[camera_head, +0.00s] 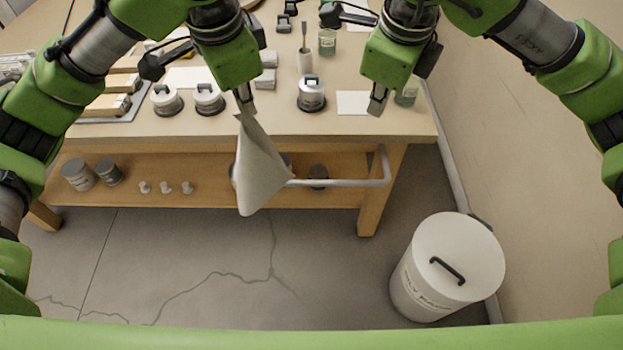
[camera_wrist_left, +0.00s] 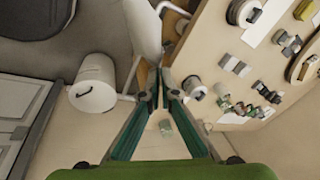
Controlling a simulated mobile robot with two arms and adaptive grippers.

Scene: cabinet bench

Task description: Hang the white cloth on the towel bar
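The white cloth (camera_head: 262,170) hangs as a narrow, pointed fold at the front of the bench. Its top corner is at the fingertips of my left gripper (camera_head: 243,102), which is shut on it. In the left wrist view the cloth (camera_wrist_left: 143,28) reaches toward the closed fingertips (camera_wrist_left: 160,88). The towel bar (camera_head: 340,183) sticks out from the bench front below the tabletop. The cloth covers part of the bar's left half in the head view; whether it touches the bar or goes over it is unclear. My right gripper (camera_head: 377,104) is over the bench's right front edge, away from the cloth; its finger opening is unclear.
The bench top (camera_head: 255,128) holds lidded canisters (camera_head: 311,94), jars and papers near the front. The lower shelf (camera_head: 215,190) carries tins and small pegs. A white lidded bin (camera_head: 450,262) stands on the floor at right. The floor before the bench is clear.

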